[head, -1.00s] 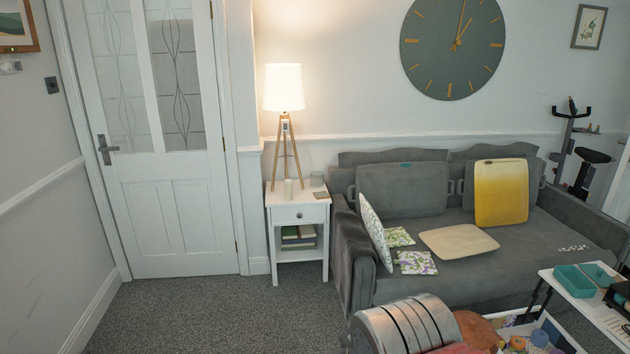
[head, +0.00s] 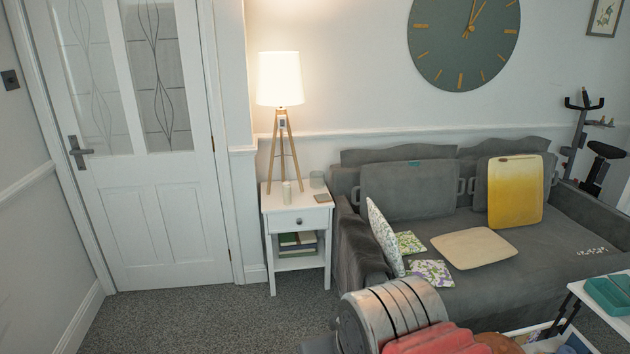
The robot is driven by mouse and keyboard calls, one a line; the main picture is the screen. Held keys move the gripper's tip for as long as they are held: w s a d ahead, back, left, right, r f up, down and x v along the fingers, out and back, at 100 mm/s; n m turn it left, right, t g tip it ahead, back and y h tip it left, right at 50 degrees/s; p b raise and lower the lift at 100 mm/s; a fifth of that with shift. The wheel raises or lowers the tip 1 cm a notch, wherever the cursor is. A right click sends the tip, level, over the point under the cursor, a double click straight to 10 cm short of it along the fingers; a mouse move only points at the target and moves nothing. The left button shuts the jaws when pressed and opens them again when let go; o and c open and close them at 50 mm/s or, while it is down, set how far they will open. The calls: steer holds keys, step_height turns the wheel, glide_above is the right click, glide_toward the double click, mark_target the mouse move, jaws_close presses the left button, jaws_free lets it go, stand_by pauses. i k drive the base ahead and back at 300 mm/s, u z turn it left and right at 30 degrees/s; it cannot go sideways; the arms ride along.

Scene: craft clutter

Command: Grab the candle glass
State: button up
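The candle glass (head: 317,180) looks like a small, clear, greyish tumbler. It stands upright near the back right of the top of the white side table (head: 297,222), left of the sofa. It is small in the head view, and I cannot tell what is inside it. My gripper is not in view.
A lit lamp with wooden tripod legs (head: 280,80) stands on the table, left of the glass. A pale candle-like cylinder (head: 286,192) and a flat brownish square (head: 321,198) are in front. The grey sofa (head: 348,240) is close right. Carpet (head: 200,320) before the table is clear.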

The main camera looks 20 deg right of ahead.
mark_target(317, 178)
steer(key=i, duration=1.9)
steer(key=u, duration=0.45)
steer(key=i, duration=1.35)
steer(key=z, duration=0.3)
